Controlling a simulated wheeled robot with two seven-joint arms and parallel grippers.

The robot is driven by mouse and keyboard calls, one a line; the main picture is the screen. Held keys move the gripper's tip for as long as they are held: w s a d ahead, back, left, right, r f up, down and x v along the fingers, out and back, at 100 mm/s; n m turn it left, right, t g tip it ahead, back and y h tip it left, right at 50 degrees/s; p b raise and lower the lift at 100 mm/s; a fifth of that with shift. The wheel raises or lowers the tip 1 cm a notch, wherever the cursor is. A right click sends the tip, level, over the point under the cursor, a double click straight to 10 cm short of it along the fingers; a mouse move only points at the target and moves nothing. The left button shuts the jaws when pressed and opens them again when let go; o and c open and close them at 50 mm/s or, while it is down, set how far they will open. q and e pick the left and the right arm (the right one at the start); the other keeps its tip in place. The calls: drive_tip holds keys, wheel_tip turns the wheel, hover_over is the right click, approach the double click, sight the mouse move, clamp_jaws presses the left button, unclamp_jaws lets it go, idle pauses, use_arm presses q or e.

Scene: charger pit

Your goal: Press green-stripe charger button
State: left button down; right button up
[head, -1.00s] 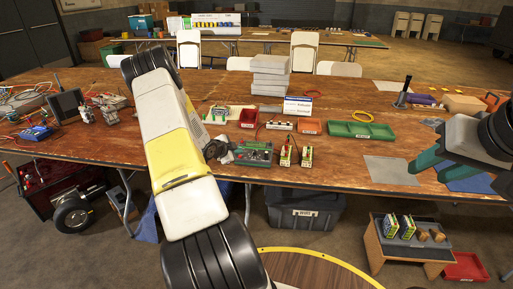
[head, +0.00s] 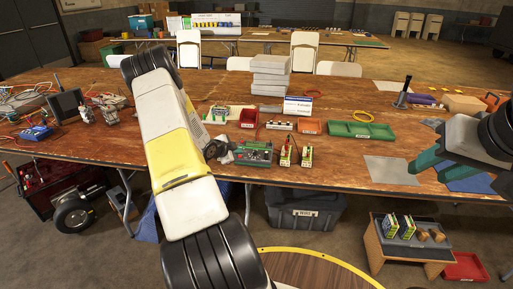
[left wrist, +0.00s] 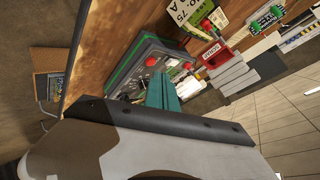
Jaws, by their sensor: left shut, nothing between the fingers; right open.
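The charger (head: 254,153) is a dark box with a green edge near the front edge of the wooden table. In the left wrist view, the charger (left wrist: 150,68) shows a green stripe along its side, red and white round controls and a dark panel. My left gripper (left wrist: 165,92) has teal fingers closed together with nothing between them. They overlap the charger's near side in that view; whether they touch it I cannot tell. In the head view my left arm mostly hides that gripper. My right gripper (head: 447,170) is open and empty above the table's right side.
Two upright battery-like packs (head: 296,153) stand just right of the charger. A green tray (head: 361,130), a red bin (head: 249,118) and stacked grey boxes (head: 270,75) lie farther back. A monitor (head: 67,105) and cables are at left. A grey mat (head: 390,170) is bare.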

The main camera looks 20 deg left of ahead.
use_arm(q)
drive_tip(key=shift+f, duration=0.1)
drive_tip(key=shift+f, duration=0.35)
drive_tip(key=shift+w+f, duration=0.1)
drive_tip(key=shift+f, duration=0.25)
idle(0.8)
drive_tip(key=shift+r, duration=0.75)
drive_tip(key=shift+s+d+r, duration=0.1)
drive_tip(key=shift+s+r, duration=0.1)
drive_tip(key=shift+r, duration=0.65)
drive_tip(key=shift+s+a+r, duration=0.1)
drive_tip(key=shift+s+r, duration=0.1)
drive_tip(key=shift+r, duration=0.6)
drive_tip(key=shift+s+d+r, duration=0.1)
drive_tip(key=shift+s+r, duration=0.1)
drive_tip(key=shift+r, duration=0.65)
